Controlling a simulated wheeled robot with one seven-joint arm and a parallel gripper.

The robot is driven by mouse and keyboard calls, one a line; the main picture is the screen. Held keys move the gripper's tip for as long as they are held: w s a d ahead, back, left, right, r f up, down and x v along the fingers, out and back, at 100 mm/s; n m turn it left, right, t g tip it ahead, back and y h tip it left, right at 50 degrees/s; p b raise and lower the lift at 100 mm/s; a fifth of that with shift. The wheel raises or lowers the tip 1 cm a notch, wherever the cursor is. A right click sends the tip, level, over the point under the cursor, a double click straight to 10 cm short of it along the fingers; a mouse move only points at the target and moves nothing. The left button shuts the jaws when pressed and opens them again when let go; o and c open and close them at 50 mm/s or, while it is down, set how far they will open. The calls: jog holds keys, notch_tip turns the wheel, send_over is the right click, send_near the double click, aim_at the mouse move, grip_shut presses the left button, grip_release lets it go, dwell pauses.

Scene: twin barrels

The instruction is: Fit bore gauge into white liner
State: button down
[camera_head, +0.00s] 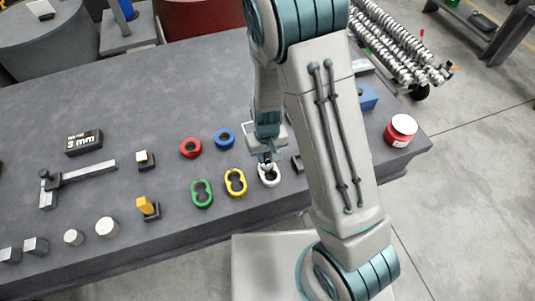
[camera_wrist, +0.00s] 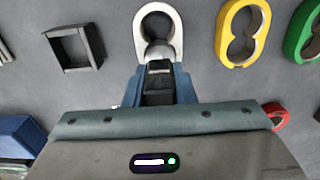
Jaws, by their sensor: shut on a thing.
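The white liner (camera_head: 269,180) lies on the dark table and has the same double-bore outline as its neighbours; it also shows at the top of the wrist view (camera_wrist: 177,30). My gripper (camera_head: 266,155) points down over the liner. In the wrist view my gripper (camera_wrist: 158,75) is shut on the bore gauge (camera_wrist: 157,52), whose rounded grey end shows just beyond the fingers. The gauge overlaps the liner's near bore; the far bore shows open and empty. The fingers hide most of the gauge, and I cannot tell how deep it sits.
Yellow (camera_head: 235,182) and green (camera_head: 201,193) liners lie to the left, with red (camera_head: 191,148) and blue (camera_head: 224,139) rings behind. A black square frame (camera_wrist: 74,48) lies close by. A red-and-white can (camera_head: 401,130) stands near the table's right edge.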

jog(key=shift+f+b, duration=0.45)
jog(key=shift+f, duration=0.2)
jog(key=c, duration=1.1)
grip_release()
jog(key=shift+r, duration=0.15)
notch_tip(320, 180, up, 13)
jog(key=shift+f, duration=0.1)
jog(key=shift+r, duration=0.4)
